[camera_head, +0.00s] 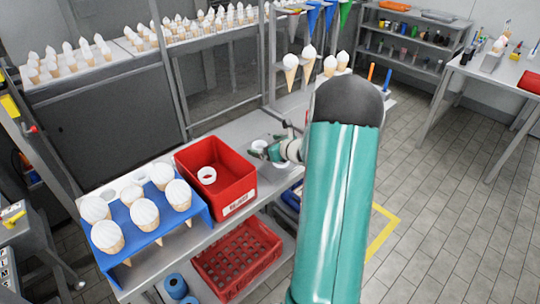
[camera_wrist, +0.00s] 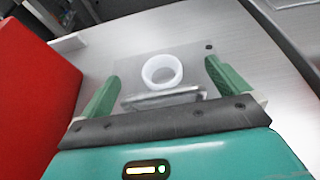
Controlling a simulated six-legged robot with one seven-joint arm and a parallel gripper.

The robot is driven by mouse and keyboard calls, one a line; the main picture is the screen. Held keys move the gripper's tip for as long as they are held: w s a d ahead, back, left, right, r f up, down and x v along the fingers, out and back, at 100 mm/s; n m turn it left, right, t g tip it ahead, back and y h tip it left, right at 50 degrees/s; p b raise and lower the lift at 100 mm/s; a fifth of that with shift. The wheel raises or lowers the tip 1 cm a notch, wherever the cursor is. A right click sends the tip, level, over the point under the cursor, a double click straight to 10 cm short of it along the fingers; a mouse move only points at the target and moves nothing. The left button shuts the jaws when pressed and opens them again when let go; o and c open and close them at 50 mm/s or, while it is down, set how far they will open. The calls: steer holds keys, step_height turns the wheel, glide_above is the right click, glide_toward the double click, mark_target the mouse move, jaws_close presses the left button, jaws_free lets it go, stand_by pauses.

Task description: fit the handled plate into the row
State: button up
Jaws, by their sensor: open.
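A thin grey plate (camera_wrist: 195,58) with a white ring (camera_wrist: 162,70) on it lies flat on the metal bench in the wrist view. A grey bar, which looks like its handle (camera_wrist: 163,97), is on its near side. My gripper (camera_wrist: 168,88) is open, its two green fingers to either side of the bar, apparently not touching it. In the head view my gripper (camera_head: 263,152) is low over the bench, right of the red bin, and partly hides the plate. A blue rack (camera_head: 160,231) at left holds several cones; white rings show in its back row.
The red bin (camera_head: 228,198) with a white ring (camera_head: 207,175) inside stands between the rack and my gripper. It also shows at left in the wrist view (camera_wrist: 35,90). A red crate (camera_head: 237,258) sits below.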

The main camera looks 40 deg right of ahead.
steer(key=shift+c, duration=0.4)
steer(key=shift+r, duration=0.1)
steer(key=c, duration=1.5)
step_height(320, 180, up, 10)
steer(key=shift+r, duration=0.1)
